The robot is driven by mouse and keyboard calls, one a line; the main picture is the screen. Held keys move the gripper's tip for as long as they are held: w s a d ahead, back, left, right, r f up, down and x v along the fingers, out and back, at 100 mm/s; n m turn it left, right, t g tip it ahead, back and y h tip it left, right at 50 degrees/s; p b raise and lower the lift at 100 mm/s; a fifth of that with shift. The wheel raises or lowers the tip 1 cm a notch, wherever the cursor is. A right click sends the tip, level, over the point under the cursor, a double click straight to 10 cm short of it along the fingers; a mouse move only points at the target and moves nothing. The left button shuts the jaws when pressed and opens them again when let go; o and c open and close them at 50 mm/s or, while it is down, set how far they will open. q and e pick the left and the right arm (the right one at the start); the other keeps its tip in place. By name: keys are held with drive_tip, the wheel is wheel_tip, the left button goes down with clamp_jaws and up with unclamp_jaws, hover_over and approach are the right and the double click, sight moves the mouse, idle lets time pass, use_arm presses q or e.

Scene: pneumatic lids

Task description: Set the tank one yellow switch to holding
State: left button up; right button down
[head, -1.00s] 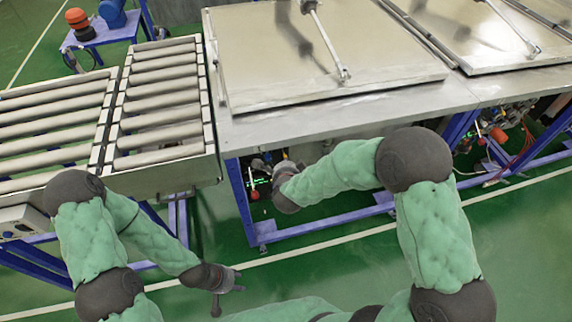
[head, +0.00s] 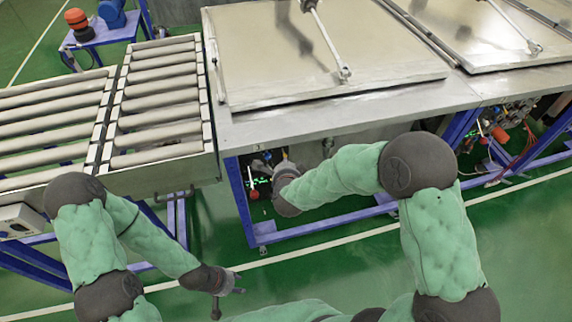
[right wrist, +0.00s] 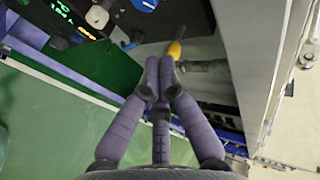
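The yellow switch (right wrist: 174,50) shows in the right wrist view as a small yellow handle just beyond my fingertips, beside a metal pipe fitting. My right gripper (right wrist: 159,72) has its purple fingers drawn together at the tips, with no clear gap and nothing seen between them. The tips are close to the switch; I cannot tell whether they touch it. In the head view my right forearm reaches under the left tank's front edge and the fingers are hard to make out. My left gripper (head: 228,292) hangs empty above the floor, fingers spread apart.
The left tank's metal lid (head: 320,60) lies above the cabinet, whose blue frame (head: 240,205) bounds the opening. A dark panel with a blue knob (right wrist: 97,17) and green displays is left of the switch. A roller conveyor (head: 165,95) stands left. The green floor in front is clear.

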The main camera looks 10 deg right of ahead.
drive_tip(key=shift+f, duration=0.1)
drive_tip(key=shift+f+b, duration=0.6)
drive_tip(key=shift+b, duration=0.4)
drive_tip(key=shift+r, duration=0.1)
drive_tip(key=shift+r+p, duration=0.7)
drive_tip(key=shift+r, duration=0.05)
